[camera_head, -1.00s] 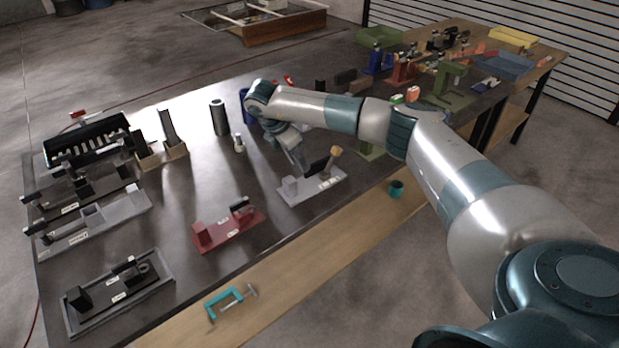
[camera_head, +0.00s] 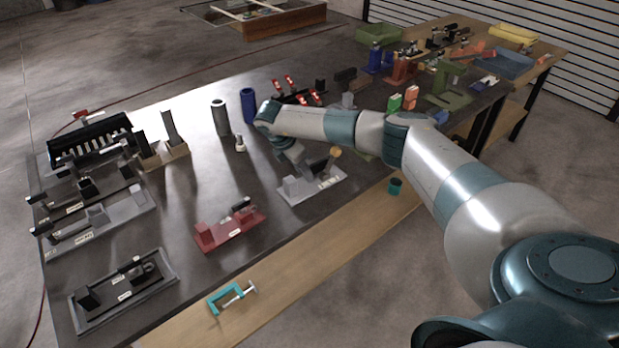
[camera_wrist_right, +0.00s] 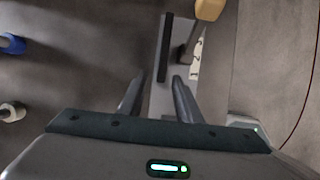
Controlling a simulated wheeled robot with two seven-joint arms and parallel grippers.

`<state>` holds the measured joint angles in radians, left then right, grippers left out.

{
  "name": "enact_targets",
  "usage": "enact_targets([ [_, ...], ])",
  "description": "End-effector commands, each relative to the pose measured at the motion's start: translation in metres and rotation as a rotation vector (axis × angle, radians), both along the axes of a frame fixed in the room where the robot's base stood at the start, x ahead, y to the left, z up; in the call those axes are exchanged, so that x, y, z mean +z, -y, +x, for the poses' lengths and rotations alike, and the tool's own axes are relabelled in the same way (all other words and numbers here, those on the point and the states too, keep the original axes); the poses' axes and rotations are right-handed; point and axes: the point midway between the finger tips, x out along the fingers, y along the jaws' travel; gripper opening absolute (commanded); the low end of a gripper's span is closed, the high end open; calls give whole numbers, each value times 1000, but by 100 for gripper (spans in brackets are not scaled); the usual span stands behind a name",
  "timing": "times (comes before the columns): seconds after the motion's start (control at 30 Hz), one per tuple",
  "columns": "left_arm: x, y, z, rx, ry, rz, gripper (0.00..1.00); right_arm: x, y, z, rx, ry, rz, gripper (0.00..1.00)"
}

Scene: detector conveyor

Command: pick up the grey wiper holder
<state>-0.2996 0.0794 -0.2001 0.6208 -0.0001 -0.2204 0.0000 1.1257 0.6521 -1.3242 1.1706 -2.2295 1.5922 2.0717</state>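A light grey holder (camera_head: 324,184) with upright blocks lies near the front edge of the dark table, in the middle of the head view. It carries a dark plate and a piece with a tan end (camera_head: 335,152). My right gripper (camera_head: 297,165) is low over the holder's left part. In the right wrist view the holder (camera_wrist_right: 172,28) runs up from between the two fingers (camera_wrist_right: 158,88). The fingers stand apart, with part of the grey holder showing between them. I cannot tell whether they touch it. My left gripper is not in view.
A red holder (camera_head: 230,230) lies left of the grey one, and a teal clamp (camera_head: 230,298) on the wooden front strip. Dark and grey fixtures fill the left side. A grey cylinder (camera_head: 220,118) and blue cylinder (camera_head: 248,106) stand behind.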

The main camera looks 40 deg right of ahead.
Motion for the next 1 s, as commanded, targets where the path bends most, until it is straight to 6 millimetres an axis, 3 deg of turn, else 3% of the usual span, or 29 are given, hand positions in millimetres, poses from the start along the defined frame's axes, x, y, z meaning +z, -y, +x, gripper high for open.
enact_targets([
  [0.43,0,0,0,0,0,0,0,-1,0,0,0,0,0,31],
  [0.57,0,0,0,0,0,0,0,-1,0,0,0,0,0,3],
  [0.6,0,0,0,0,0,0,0,0,0,0,0,0,0,0],
  [1.0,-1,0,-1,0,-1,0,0,2,0,1,0,2,0,0],
])
